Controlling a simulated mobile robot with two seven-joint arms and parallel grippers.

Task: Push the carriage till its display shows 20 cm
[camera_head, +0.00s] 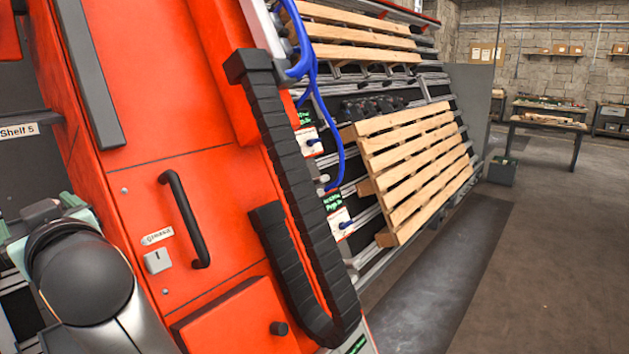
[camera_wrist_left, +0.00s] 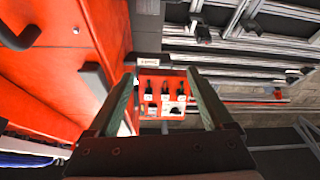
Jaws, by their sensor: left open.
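The tall red carriage (camera_head: 150,120) fills the left and middle of the head view and leans with the tilted picture. My right gripper is not seen.
A black cable chain (camera_head: 290,190) hangs along the carriage's right side, with blue hoses (camera_head: 325,110) beside it. Wooden pallets (camera_head: 415,165) lean on the rack to the right. The floor (camera_head: 550,260) is clear at right. A workbench (camera_head: 545,127) stands far back.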

